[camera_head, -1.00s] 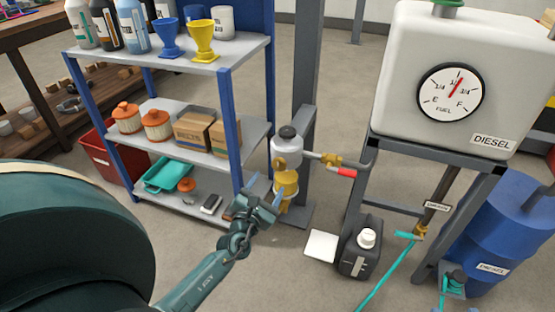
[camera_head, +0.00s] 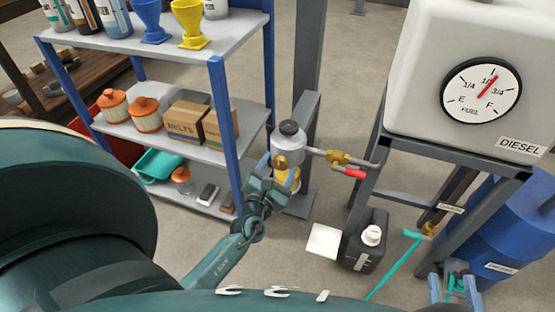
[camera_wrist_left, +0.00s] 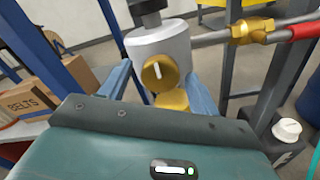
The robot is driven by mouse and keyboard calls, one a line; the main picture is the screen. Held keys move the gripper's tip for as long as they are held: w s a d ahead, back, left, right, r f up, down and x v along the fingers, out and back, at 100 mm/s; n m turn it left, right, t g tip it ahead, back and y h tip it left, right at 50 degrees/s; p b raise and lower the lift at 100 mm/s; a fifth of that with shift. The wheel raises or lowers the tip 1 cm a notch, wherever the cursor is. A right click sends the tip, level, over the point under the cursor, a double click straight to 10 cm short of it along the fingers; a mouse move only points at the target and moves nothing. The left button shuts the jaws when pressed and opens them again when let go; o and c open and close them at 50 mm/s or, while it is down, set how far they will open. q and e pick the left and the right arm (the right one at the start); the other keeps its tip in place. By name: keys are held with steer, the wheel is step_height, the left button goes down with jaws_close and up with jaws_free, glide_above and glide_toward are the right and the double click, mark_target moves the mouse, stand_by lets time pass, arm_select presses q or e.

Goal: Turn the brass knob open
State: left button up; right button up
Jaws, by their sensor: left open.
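The brass knob (camera_head: 281,161) is on the front of a grey filter housing (camera_head: 290,143) with a dark cap. In the left wrist view the knob (camera_wrist_left: 158,73) is round, with a pale line across its face, tilted slightly from upright. A brass-yellow bowl (camera_wrist_left: 173,100) hangs below it. My left gripper (camera_head: 277,166) is open, its blue fingers on either side of the knob and bowl, seemingly just short of the knob; I see no contact. The bowl is partly hidden by the gripper. My right gripper (camera_head: 454,285) shows at the bottom right, its blue fingers apart.
A pipe with a brass valve (camera_head: 338,158) and red handle (camera_head: 355,174) runs right from the housing. A shelf (camera_head: 185,145) with boxes stands left. A fuel tank (camera_head: 462,80) on a frame, black canister (camera_head: 364,240) and blue drum (camera_head: 500,235) are right.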

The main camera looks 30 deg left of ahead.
arm_select(q)
steer(key=shift+w, duration=0.15)
steer(key=shift+c, duration=0.2)
steer(key=c, duration=0.9)
